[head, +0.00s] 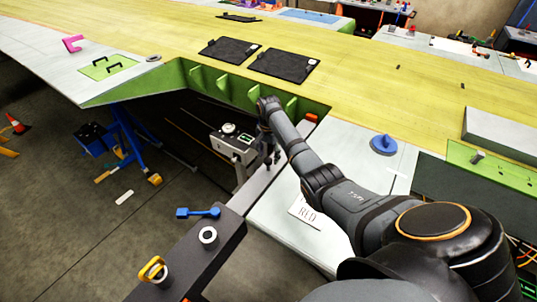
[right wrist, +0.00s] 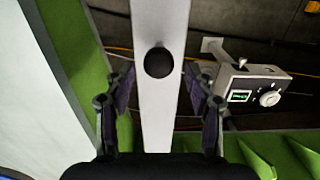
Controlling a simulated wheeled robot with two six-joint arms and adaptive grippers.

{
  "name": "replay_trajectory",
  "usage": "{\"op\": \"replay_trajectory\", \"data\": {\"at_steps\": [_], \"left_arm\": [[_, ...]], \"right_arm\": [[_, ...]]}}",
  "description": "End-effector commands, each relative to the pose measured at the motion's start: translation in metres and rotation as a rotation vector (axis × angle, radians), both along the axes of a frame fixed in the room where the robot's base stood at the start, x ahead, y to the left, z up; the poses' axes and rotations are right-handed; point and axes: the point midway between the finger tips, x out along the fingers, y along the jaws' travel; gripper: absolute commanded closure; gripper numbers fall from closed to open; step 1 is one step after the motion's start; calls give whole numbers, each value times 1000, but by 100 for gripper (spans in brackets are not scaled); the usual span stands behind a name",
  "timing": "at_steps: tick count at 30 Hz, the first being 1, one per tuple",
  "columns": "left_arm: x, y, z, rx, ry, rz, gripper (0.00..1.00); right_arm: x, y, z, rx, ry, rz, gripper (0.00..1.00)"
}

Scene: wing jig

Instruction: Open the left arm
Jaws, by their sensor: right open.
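My right gripper (head: 271,160) is open and points down over a pale grey bar (head: 262,185) below the wing's green ribbed edge. In the right wrist view its two fingers (right wrist: 159,88) stand on either side of the bar (right wrist: 166,20), with gaps visible. A round black knob (right wrist: 159,62) on the bar lies between the fingertips; I cannot tell whether anything touches it. My left gripper is in neither view. I cannot tell which part is the left arm.
A grey control box (head: 232,141) with a dial and green display stands just left of the gripper. Two black panels (head: 284,66) lie on the wing. The floor at left is mostly open.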

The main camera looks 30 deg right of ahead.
Motion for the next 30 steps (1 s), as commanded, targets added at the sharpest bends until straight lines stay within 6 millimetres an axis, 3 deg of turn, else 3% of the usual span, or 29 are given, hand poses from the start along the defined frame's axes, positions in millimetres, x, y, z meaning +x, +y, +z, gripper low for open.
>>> {"op": "replay_trajectory", "data": {"at_steps": [2,5,12,16,24,30], "left_arm": [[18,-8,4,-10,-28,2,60],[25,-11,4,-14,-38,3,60],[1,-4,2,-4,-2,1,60],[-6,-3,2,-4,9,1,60],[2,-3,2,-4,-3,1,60],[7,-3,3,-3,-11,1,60]], "right_arm": [[0,1,-8,1,1,1,45],[0,1,-14,1,0,1,45],[0,0,-15,0,-1,1,45],[0,0,-15,0,-1,1,61],[0,0,-15,0,-1,0,98],[0,1,-14,0,-1,1,100]]}}
